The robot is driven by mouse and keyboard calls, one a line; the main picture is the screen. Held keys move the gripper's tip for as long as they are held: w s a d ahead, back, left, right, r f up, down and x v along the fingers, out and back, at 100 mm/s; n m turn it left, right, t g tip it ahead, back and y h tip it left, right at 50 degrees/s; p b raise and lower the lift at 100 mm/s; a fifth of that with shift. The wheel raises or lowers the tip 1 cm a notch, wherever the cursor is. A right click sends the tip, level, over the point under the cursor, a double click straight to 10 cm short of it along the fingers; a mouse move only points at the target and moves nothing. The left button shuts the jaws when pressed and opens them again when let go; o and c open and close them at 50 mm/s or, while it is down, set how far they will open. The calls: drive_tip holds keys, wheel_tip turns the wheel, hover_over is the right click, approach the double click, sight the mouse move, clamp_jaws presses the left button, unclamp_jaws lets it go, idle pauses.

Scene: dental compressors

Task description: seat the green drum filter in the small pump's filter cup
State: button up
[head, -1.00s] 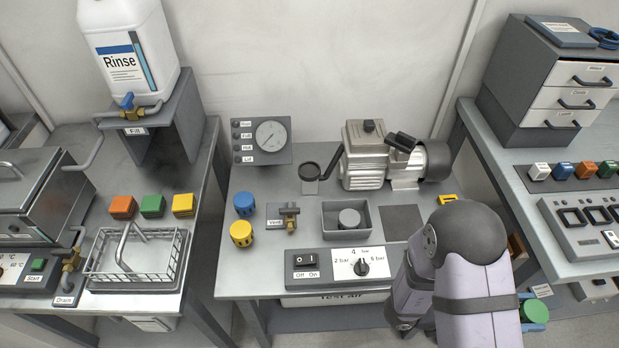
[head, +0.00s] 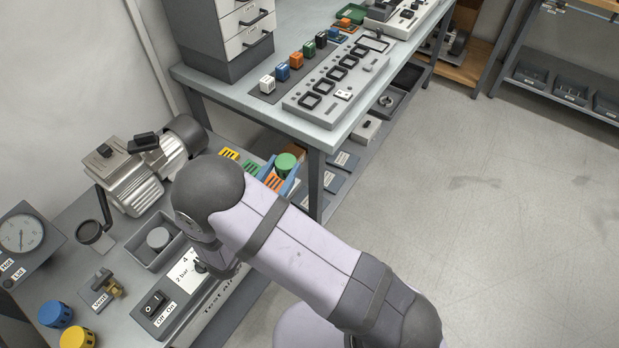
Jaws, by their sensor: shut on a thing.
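The green drum filter (head: 286,162) shows just beyond my arm, near the right end of the pump bench. Blue finger parts of my gripper (head: 283,176) flank it, and the gripper is shut on it; my arm hides most of the gripper. The small pump (head: 135,185), silver with a dark motor end, stands at the back of the bench. Its dark, round, open filter cup (head: 89,232) is on the pump's left side, well left of the drum filter. The cup looks empty.
A grey tray with a round grey piece (head: 158,238), a brass valve (head: 105,284) and a switch panel (head: 153,302) lie in front of the pump. Yellow and blue caps (head: 55,314) are at left. The neighbouring bench (head: 230,92) rises close beside the drum filter.

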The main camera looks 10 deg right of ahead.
drive_tip(key=w+a+r+n+t+y+p, duration=0.1)
drive_tip(key=a+r+n+y, duration=0.25)
drive_tip(key=a+r, duration=0.4)
drive_tip(key=w+a+r+n+t+y+p, duration=0.15)
drive_tip(key=a+r+y, duration=0.25)
drive_tip(key=a, duration=0.7)
drive_tip(key=a+r+n+t+y+p, duration=0.1)
drive_tip(key=a+r+n+y, duration=0.25)
drive_tip(key=a+r, duration=0.4)
drive_tip(key=n+g+y+b, duration=0.2)
drive_tip(key=n+y+b, duration=0.1)
drive_tip(key=y+b, duration=0.35)
hover_over(91, 240)
drive_tip(key=p, duration=0.1)
wheel_tip(91, 240, down, 11)
drive_tip(key=shift+w+a+f+t, duration=0.2)
drive_tip(key=shift+a+t, duration=0.05)
drive_tip(key=shift+a, duration=0.05)
drive_tip(key=shift+f, duration=0.1)
drive_tip(key=shift+f+b, duration=2.05)
drive_tip(key=shift+f, duration=0.7)
drive_tip(key=shift+f+b, duration=0.45)
drive_tip(key=shift+f, duration=0.2)
drive_tip(key=o, duration=0.7)
drive_tip(key=shift+o, duration=0.2)
